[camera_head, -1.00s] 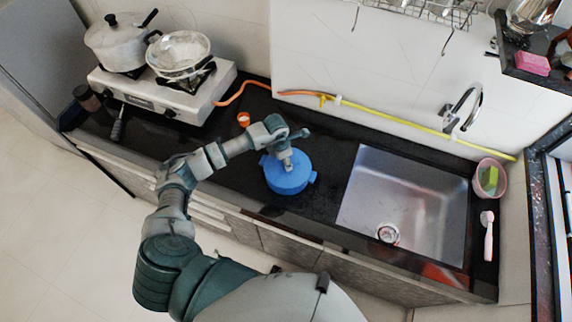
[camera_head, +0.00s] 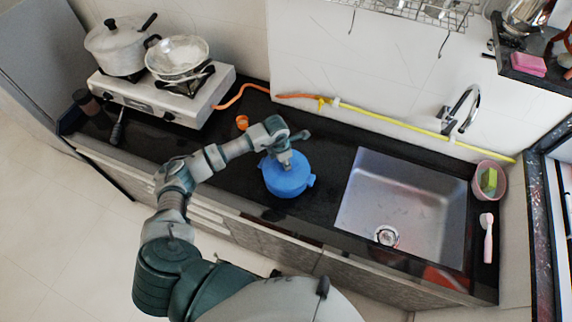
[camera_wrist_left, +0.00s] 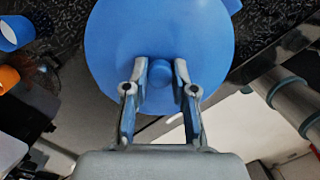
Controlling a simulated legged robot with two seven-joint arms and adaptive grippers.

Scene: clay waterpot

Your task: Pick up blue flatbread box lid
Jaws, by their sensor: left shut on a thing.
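The blue flatbread box (camera_head: 287,180) stands on the black counter, with its round blue lid (camera_head: 295,163) on top. In the left wrist view the lid (camera_wrist_left: 112,50) fills the upper middle, with a round knob (camera_wrist_left: 160,73) near its centre. My left gripper (camera_head: 286,161) is at the top of the lid. In the left wrist view its two fingers (camera_wrist_left: 160,82) stand on either side of the knob and are shut on it. The lid looks seated on the box; any gap is too small to tell. My right gripper is not in view.
A steel sink (camera_head: 405,205) lies right of the box. A white stove (camera_head: 165,98) with a pot (camera_head: 117,48) and a pan (camera_head: 177,55) stands at the back left. A small orange item (camera_head: 242,122) sits behind my forearm. Counter between box and sink is clear.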

